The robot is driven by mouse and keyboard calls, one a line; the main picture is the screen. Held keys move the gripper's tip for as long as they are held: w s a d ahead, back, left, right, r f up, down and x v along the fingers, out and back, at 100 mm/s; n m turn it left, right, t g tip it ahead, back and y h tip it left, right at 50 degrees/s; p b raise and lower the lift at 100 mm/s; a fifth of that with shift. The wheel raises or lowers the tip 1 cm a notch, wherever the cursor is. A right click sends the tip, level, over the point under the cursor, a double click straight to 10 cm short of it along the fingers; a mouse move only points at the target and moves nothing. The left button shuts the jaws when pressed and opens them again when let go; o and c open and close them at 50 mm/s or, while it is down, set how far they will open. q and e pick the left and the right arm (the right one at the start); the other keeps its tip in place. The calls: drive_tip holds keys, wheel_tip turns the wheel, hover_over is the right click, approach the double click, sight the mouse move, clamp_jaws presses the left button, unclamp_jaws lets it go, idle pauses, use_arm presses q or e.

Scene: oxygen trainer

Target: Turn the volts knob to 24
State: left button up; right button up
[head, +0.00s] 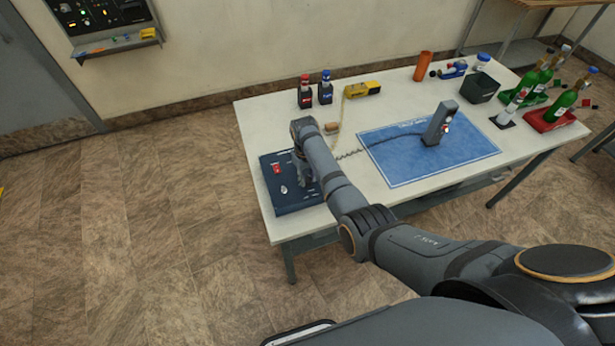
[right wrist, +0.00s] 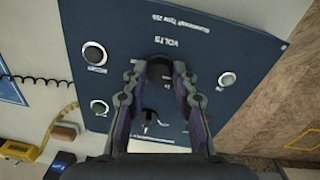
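The dark blue trainer box (head: 297,207) sits at the left end of the table, with a red switch (head: 277,169) on its face. In the right wrist view its panel (right wrist: 215,45) fills the upper part and carries a VOLTS label. Under the label is the black volts knob (right wrist: 160,70); its pointer and setting cannot be read. My right gripper (head: 304,178) is over the box, fingers pointing down. In its wrist view the open fingers (right wrist: 159,76) stand on either side of the knob; I cannot tell whether they touch it. My left gripper is out of view.
A blue mat (head: 395,155) with a grey handheld device (head: 439,123) lies to the right, a coiled cord running toward the box. A yellow meter (head: 362,89), a red-capped bottle (head: 305,92) and a blue-capped bottle (head: 325,88) stand behind. Green bottles are at the far right.

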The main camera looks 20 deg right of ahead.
clamp_jaws()
drive_tip(key=m+p, duration=0.1)
drive_tip(key=m, duration=0.2)
drive_tip(key=shift+r+m, duration=0.1)
drive_tip(key=shift+m, duration=0.2)
drive_tip(key=m+p, duration=0.1)
drive_tip(key=m, duration=0.2)
drive_tip(key=shift+w+m, duration=0.1)
drive_tip(key=shift+m, duration=0.2)
drive_tip(key=m+p, duration=0.1)
drive_tip(key=m, duration=0.2)
drive_tip(key=shift+m, duration=0.4)
drive_tip(key=m, duration=0.6)
drive_tip(key=shift+w, duration=0.1)
drive_tip(key=m+p, duration=0.1)
drive_tip(key=m, duration=0.5)
drive_tip(key=shift+d+m, duration=0.1)
drive_tip(key=shift+m, duration=0.2)
drive_tip(key=shift+y, duration=0.3)
